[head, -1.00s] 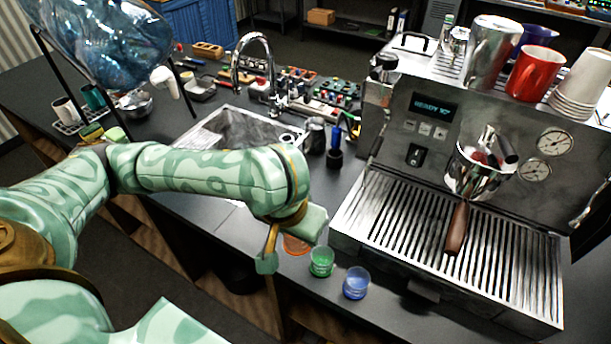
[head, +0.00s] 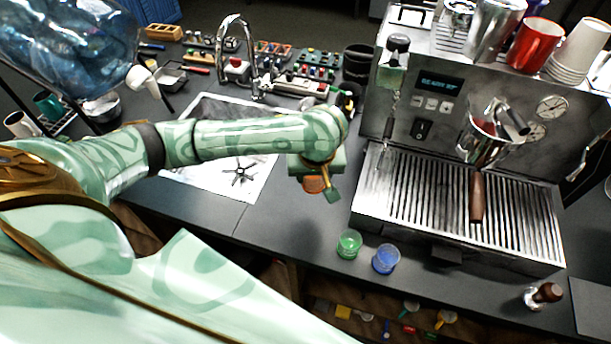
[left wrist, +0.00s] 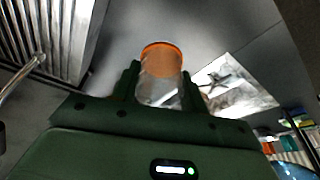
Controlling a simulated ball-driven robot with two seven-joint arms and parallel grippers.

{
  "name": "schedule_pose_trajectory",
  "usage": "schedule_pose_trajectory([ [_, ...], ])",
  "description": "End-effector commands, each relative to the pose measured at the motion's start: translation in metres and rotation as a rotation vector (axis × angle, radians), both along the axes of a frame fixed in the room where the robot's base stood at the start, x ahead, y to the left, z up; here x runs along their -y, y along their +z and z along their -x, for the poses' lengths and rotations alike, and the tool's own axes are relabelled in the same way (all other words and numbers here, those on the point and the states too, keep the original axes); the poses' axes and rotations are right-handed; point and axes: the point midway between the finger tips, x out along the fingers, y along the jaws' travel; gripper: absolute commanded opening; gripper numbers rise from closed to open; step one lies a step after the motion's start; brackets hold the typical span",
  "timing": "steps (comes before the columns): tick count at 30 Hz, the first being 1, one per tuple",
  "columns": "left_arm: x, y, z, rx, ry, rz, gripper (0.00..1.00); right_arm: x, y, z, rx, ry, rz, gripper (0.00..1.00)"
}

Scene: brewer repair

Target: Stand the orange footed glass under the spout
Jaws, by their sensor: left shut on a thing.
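The orange footed glass (head: 314,184) is held by my left gripper (head: 320,182), between the sink and the brewer. In the head view most of the glass is hidden by the gripper. In the left wrist view the glass (left wrist: 161,60) shows its orange end and clear body between the two fingers of the gripper (left wrist: 160,82). It appears to be above the counter; the exact height is unclear. The spout area is under the brewer's brown-handled portafilter (head: 477,195), over the slatted drip tray (head: 410,210); the spout itself is hard to make out. My right gripper is out of view.
A green glass (head: 349,244) and a blue glass (head: 386,259) stand on the counter in front of the drip tray. A steam wand (head: 387,135) hangs at the brewer's left side. The sink (head: 225,180) lies left of my gripper. The drip tray's left part is bare.

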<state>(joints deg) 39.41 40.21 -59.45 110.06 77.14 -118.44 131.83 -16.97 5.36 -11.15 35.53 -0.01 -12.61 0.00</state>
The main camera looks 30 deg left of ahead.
Motion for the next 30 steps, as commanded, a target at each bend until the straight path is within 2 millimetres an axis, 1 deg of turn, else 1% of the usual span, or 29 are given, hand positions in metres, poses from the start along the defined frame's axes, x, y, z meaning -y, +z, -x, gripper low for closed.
schedule_pose_trajectory([
  [1,-0.013,-0.017,-0.011,0.0,0.007,-0.002,0.16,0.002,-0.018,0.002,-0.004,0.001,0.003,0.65],
  [4,-0.034,-0.03,-0.031,-0.001,0.006,-0.001,0.16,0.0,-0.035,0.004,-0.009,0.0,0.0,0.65],
  [6,-0.042,-0.047,-0.038,-0.004,0.004,0.0,0.16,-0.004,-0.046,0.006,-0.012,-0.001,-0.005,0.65],
  [9,-0.052,-0.061,-0.048,-0.003,0.001,0.0,0.16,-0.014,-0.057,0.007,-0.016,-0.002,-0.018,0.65],
  [12,-0.057,-0.068,-0.054,0.0,-0.002,0.0,0.16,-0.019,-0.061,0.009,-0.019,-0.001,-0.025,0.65],
  [17,-0.063,-0.075,-0.059,0.001,-0.001,0.0,0.16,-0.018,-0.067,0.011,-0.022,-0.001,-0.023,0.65],
  [19,-0.066,-0.086,-0.062,0.0,-0.002,0.0,0.16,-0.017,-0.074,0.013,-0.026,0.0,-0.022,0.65],
  [21,-0.066,-0.101,-0.061,-0.002,-0.004,0.0,0.16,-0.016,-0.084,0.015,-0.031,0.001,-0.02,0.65],
  [23,-0.066,-0.109,-0.061,-0.001,-0.005,-0.002,0.16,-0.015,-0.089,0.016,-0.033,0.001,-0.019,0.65],
  [24,-0.066,-0.111,-0.061,-0.001,-0.005,-0.002,0.16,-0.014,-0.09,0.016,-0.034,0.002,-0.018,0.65],
  [30,-0.066,-0.107,-0.061,0.002,-0.004,-0.001,0.16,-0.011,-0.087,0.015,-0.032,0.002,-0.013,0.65],
])
